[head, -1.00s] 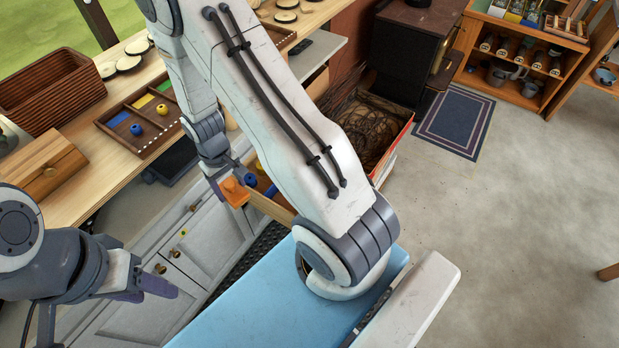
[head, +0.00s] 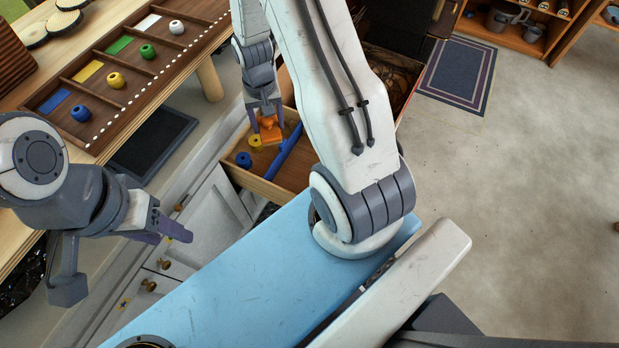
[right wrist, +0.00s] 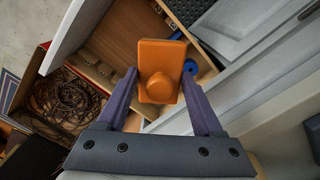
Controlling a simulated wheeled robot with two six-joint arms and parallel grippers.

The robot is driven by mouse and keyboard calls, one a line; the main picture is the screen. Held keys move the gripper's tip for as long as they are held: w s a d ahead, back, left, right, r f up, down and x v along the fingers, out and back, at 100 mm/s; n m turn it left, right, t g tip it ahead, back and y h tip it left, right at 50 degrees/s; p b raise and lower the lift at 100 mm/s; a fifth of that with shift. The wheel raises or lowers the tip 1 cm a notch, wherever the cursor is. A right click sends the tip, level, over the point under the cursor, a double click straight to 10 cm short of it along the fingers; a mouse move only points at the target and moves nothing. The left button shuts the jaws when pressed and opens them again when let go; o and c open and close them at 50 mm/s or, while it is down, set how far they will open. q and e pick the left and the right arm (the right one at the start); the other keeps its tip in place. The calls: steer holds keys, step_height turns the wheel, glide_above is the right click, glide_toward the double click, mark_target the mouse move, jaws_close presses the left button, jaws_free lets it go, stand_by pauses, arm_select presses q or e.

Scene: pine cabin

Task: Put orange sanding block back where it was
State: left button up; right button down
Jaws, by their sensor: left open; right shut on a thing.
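The orange sanding block (head: 270,132) is held in my right gripper (head: 264,112), which is shut on it, above the open wooden drawer (head: 262,186). In the right wrist view the block (right wrist: 158,66) shows its flat face and round knob between the purple fingers (right wrist: 162,92), over the drawer's interior. Whether the block touches anything in the drawer cannot be told. My left gripper (head: 172,230) is open and empty, in front of the grey cabinet at the left.
In the drawer are a blue bar (head: 284,152), a blue bead (head: 243,160) and a yellow bead (head: 255,142). A compartment tray (head: 130,62) with colored beads is on the wooden table. A box of wire (right wrist: 68,104) is close beside the drawer. Open floor lies at the right.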

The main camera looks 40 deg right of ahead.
steer(key=s+d+f+m+b, duration=0.1)
steer(key=d+f+m+b, duration=0.1)
steer(key=f+b, duration=0.5)
steer(key=s+d+f+m+b, duration=0.1)
steer(key=d+f+m+b, duration=0.2)
steer(key=f, duration=0.8)
steer(key=s+d+f+m+b, duration=0.1)
steer(key=d+f+m+b, duration=0.2)
steer(key=f+b, duration=0.6)
steer(key=shift+d+f+b, duration=0.25)
steer(key=shift+d+b, duration=0.95)
steer(key=shift+f, duration=0.2)
steer(key=shift+c, duration=0.2)
jaws_free()
